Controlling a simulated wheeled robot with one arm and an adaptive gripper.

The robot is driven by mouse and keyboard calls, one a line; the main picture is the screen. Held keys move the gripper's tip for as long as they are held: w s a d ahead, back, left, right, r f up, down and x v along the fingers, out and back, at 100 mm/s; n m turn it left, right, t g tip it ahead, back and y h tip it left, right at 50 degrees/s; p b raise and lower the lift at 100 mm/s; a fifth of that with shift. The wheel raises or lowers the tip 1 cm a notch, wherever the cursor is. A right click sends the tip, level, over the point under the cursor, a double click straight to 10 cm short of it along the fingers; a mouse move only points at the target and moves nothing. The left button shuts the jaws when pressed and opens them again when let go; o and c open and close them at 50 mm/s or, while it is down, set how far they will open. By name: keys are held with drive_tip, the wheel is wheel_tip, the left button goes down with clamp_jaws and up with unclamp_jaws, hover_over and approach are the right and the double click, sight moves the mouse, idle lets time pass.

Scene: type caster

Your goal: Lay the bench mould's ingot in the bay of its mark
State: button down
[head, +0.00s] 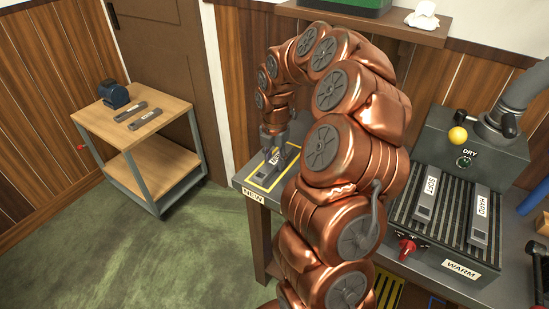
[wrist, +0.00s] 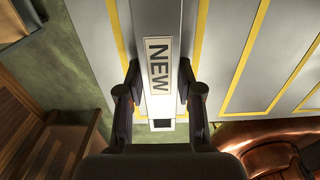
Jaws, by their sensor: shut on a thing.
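My gripper (head: 278,138) points down at the bench at the left of my arm. It is shut on a grey bar ingot marked NEW (wrist: 160,65), with one finger on each long side in the wrist view (wrist: 160,92). The ingot (head: 274,160) is over a yellow-outlined bay (head: 257,183), roughly along its length. The bay's front edge carries a NEW label (head: 254,195). In the wrist view, yellow lines run on both sides of the ingot and its near end reaches about the near line. I cannot tell whether it touches the bench. My arm hides much of the bench.
More yellow-outlined bays (wrist: 270,60) lie to the right in the wrist view. A ridged warming rack (head: 452,210) holds bars marked SOFT (head: 429,190) and HARD (head: 480,215). A wooden trolley (head: 170,122) at left holds two labelled bars and a blue device. Green floor lies between.

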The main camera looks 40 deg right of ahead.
sight(275, 160)
drive_tip(key=c, duration=0.7)
unclamp_jaws()
drive_tip(key=shift+c, duration=0.2)
drive_tip(key=shift+r, duration=0.1)
wheel_tip(275, 160, up, 12)
drive_tip(key=s+a+r+m, duration=0.2)
drive_tip(key=s+a+m, duration=0.1)
drive_tip(key=a, duration=0.5)
drive_tip(key=s+a+m, duration=0.5)
drive_tip(key=s+a, duration=0.2)
drive_tip(key=a, duration=0.2)
drive_tip(key=s+a+f+m+g, duration=0.1)
drive_tip(key=s+a+f+m, duration=0.2)
drive_tip(key=s+m, duration=0.4)
drive_tip(key=s+a+f+m+g, duration=0.1)
drive_tip(key=s+a+f+m, duration=0.2)
drive_tip(key=s, duration=0.9)
drive_tip(key=m, duration=0.3)
drive_tip(key=shift+m+b, duration=0.4)
drive_tip(key=shift+a, duration=0.1)
